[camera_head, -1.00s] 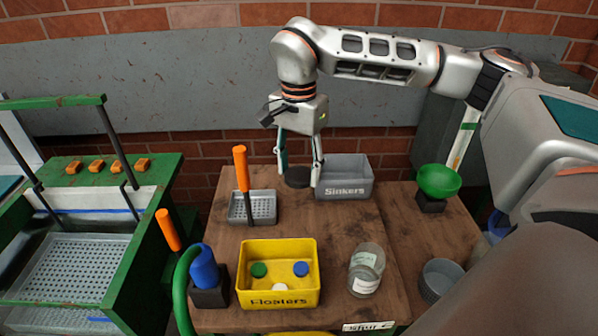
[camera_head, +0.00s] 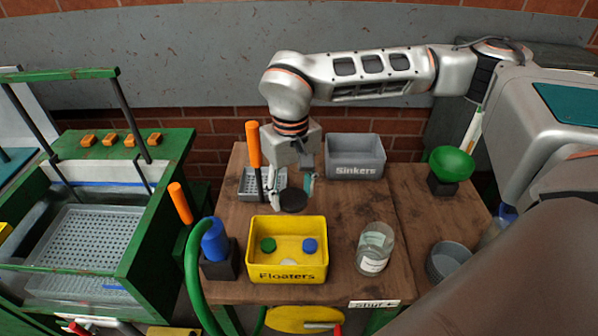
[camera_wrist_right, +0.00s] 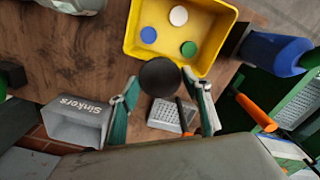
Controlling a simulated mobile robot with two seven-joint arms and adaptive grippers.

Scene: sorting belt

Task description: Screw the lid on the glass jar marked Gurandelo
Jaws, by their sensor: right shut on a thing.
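The glass jar (camera_head: 375,246) stands on the wooden table, right of the yellow tray. It is clear and looks open at the top; its pale label is too small to read. The round black lid (camera_head: 293,200) is held between the fingertips of my right gripper (camera_head: 291,194). It is above the table, just behind the yellow tray and to the left of the jar. The wrist view shows the lid (camera_wrist_right: 160,77) between the green-padded fingers of the right gripper (camera_wrist_right: 163,88). My left gripper is in neither view.
The yellow Floaters tray (camera_head: 287,273) holds coloured discs. The grey Sinkers bin (camera_head: 355,170) stands behind. An orange-handled tool (camera_head: 253,145) rises by the perforated tray (camera_head: 248,190). A green funnel (camera_head: 451,163) and grey bowl (camera_head: 446,266) are at right. Bare table lies behind the jar.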

